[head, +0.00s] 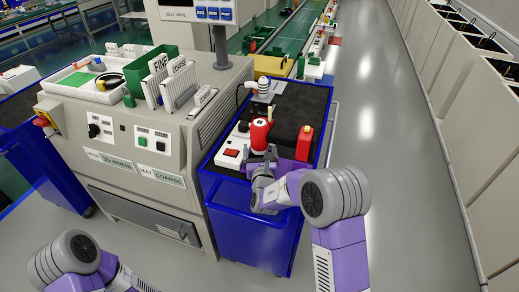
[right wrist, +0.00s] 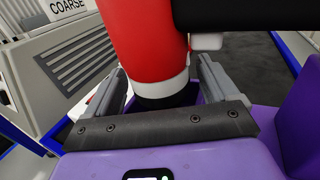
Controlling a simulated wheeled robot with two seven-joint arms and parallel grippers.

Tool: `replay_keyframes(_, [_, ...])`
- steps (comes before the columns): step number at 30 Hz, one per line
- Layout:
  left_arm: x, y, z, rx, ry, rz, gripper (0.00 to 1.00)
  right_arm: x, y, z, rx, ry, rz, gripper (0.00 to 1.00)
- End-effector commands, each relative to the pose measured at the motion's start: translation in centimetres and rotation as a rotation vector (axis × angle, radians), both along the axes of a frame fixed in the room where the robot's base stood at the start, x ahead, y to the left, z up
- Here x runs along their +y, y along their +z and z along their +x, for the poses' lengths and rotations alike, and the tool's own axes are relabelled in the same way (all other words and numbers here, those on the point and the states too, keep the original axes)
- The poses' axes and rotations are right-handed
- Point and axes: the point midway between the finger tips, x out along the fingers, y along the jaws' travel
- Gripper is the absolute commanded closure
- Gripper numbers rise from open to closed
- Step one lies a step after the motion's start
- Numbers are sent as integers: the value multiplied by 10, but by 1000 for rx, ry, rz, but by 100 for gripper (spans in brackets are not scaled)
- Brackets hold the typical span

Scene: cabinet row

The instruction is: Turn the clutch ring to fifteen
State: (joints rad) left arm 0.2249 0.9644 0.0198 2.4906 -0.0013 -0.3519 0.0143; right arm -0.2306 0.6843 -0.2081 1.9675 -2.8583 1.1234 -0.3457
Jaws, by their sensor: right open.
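A red tool (head: 260,136) stands upright on the dark top of the blue cart. In the right wrist view its red body (right wrist: 148,45) fills the upper middle, with a pale band (right wrist: 172,86) at its lower end and a dark part below. I cannot tell which of these is the clutch ring, and no number is readable. My right gripper (head: 262,157) is at the near side of the tool. It is open, with one finger on each side of the tool's lower end in the right wrist view (right wrist: 163,85); contact is unclear. My left gripper is out of view.
The blue cart (head: 240,226) also carries a red block-like item (head: 304,143), a white box with a red switch (head: 230,157) and a grey device (head: 263,88). A beige machine cabinet (head: 150,140) stands close on the left. The aisle floor (head: 390,130) on the right is clear.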

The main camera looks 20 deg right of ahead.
Motion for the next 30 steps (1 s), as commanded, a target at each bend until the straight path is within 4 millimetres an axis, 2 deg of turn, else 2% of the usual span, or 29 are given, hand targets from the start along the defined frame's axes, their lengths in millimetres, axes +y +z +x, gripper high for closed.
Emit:
replay_keyframes(9, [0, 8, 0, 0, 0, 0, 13, 10, 1, -47, 3, 2, 1, 13])
replay_keyframes(15, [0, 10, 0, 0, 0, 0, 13, 13, 0, -64, 1, 1, 0, 13])
replay_keyframes(26, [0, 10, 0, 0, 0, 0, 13, 13, 0, -66, 2, -2, 0, 13])
replay_keyframes(30, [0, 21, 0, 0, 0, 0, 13, 15, 1, -58, 10, -58, -1, 13])
